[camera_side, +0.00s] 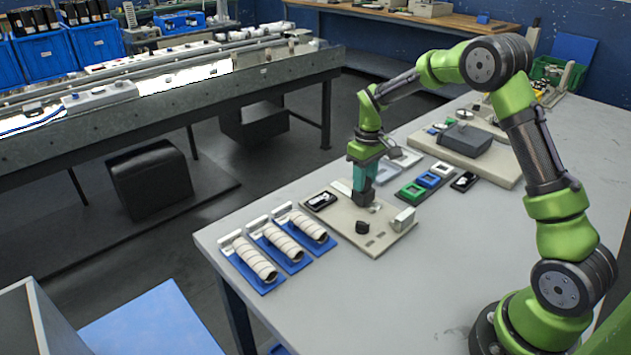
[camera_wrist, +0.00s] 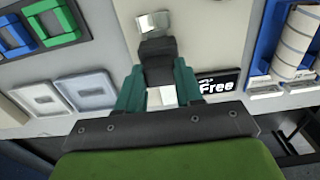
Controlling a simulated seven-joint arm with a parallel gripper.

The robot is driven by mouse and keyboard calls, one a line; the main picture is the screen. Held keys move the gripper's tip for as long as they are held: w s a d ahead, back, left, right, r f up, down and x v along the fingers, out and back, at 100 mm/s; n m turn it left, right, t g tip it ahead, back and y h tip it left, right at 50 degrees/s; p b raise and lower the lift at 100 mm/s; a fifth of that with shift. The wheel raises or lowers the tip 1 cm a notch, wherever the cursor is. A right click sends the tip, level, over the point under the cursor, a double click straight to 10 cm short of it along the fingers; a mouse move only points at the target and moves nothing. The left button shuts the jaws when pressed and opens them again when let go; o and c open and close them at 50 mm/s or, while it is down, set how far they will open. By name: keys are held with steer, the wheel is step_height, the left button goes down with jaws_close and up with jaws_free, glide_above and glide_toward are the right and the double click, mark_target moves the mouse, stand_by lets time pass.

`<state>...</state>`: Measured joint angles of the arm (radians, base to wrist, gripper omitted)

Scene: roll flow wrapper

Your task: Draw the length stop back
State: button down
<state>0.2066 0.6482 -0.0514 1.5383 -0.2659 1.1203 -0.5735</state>
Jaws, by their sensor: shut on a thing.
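A beige base plate (camera_side: 346,228) lies on the grey table, with slots near its front edge. My gripper (camera_side: 364,196) points down over the plate's back part. In the wrist view my gripper (camera_wrist: 159,88) has its teal fingers on both sides of a dark block (camera_wrist: 157,55), shut on it. I take this block to be the length stop. A light metal block (camera_wrist: 153,23) stands beyond it; in the side view a light block (camera_side: 404,218) stands at the plate's right end. A black label plate (camera_wrist: 217,85) lies beside my fingers.
Three blue trays (camera_side: 283,241) with white wrapped rolls lie left of the plate. Green, blue and white frames (camera_side: 428,180) lie behind it to the right. A larger beige fixture (camera_side: 468,145) stands farther back. The table's front right is clear.

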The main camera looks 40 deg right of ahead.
steer(key=shift+w, duration=2.45)
steer(key=shift+r, duration=0.1)
steer(key=c, duration=0.7)
jaws_free()
step_height(320, 180, up, 17)
steer(key=shift+s+f, duration=0.1)
